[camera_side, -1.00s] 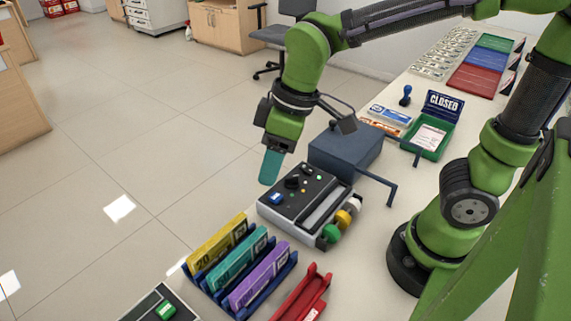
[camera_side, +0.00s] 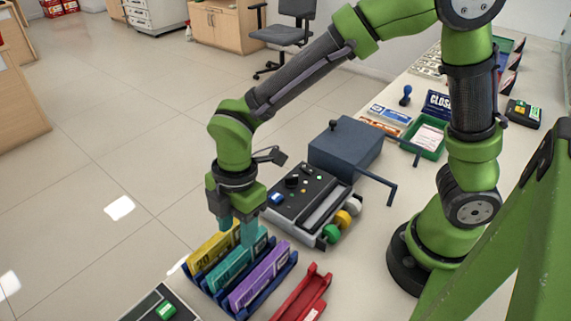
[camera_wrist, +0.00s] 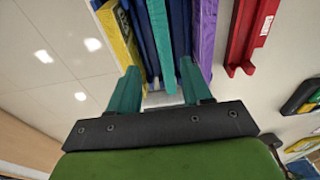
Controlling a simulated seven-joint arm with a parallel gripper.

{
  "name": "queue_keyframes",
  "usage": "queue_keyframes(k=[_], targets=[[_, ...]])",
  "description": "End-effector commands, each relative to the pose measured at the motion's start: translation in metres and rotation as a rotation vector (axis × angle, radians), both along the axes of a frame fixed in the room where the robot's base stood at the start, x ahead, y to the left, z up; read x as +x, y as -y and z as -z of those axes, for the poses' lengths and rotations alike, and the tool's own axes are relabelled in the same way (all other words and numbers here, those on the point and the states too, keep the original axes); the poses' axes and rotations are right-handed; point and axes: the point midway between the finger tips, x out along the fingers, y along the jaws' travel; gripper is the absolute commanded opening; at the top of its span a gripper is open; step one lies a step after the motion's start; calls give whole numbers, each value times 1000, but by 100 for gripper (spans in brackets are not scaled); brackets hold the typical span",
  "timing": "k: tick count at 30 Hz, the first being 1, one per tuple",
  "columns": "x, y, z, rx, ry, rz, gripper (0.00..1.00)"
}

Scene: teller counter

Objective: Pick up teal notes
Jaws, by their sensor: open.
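The teal notes (camera_side: 230,268) stand on edge in the middle slot of a blue rack (camera_side: 286,271), between yellow notes (camera_side: 208,250) and purple notes (camera_side: 258,278). My gripper (camera_side: 237,230) is open, fingers pointing down, at the far end of the rack. Its teal fingers are close in colour to the notes. In the wrist view, the teal notes (camera_wrist: 160,40) run as a narrow strip between the spread fingertips of my gripper (camera_wrist: 158,78). The yellow notes (camera_wrist: 120,40) lie left and the purple notes (camera_wrist: 204,30) right. I cannot tell whether a finger touches the notes.
A grey control box (camera_side: 305,208) with knobs stands just behind the rack. A red tray (camera_side: 303,294) lies to the right, and a dark device (camera_side: 160,305) with a green button to the front left. A dark blue box (camera_side: 345,150) stands farther back.

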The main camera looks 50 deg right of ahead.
Motion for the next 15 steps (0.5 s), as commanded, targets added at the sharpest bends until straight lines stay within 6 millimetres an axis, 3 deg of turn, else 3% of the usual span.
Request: queue_keyframes(k=[15], targets=[[-9,-10,58,-3,-3,-2,49]])
